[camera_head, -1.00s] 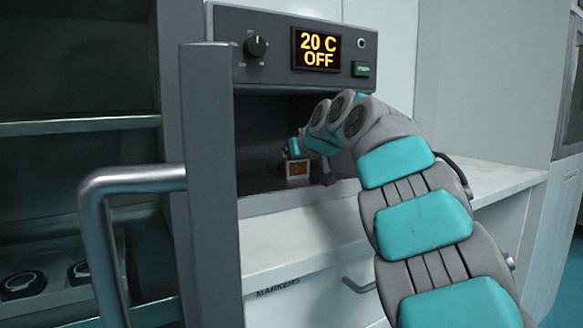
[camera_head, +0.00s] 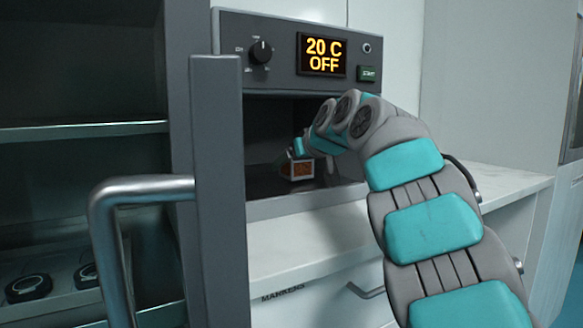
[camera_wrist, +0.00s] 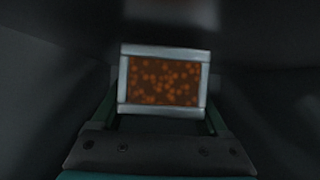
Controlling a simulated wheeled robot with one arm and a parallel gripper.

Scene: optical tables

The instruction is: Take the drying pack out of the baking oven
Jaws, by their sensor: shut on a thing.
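The baking oven (camera_head: 290,50) has its door (camera_head: 218,190) swung open at the left, and its display reads 20 C OFF. The drying pack (camera_head: 300,169) is a small pale-framed box with an orange-brown speckled face, inside the dark oven chamber. In the wrist view the drying pack (camera_wrist: 163,80) sits between the fingers. My gripper (camera_wrist: 160,112) is shut on it, with a finger at each side. In the head view my arm reaches into the oven from the right and hides part of the chamber. I cannot tell whether the pack touches the oven floor.
The door's metal handle (camera_head: 115,230) sticks out at the left front. A white counter (camera_head: 320,248) lies below the oven, above a drawer labelled MARKERS (camera_head: 290,300). Dark shelves (camera_head: 75,200) stand at the left. The counter at the right is clear.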

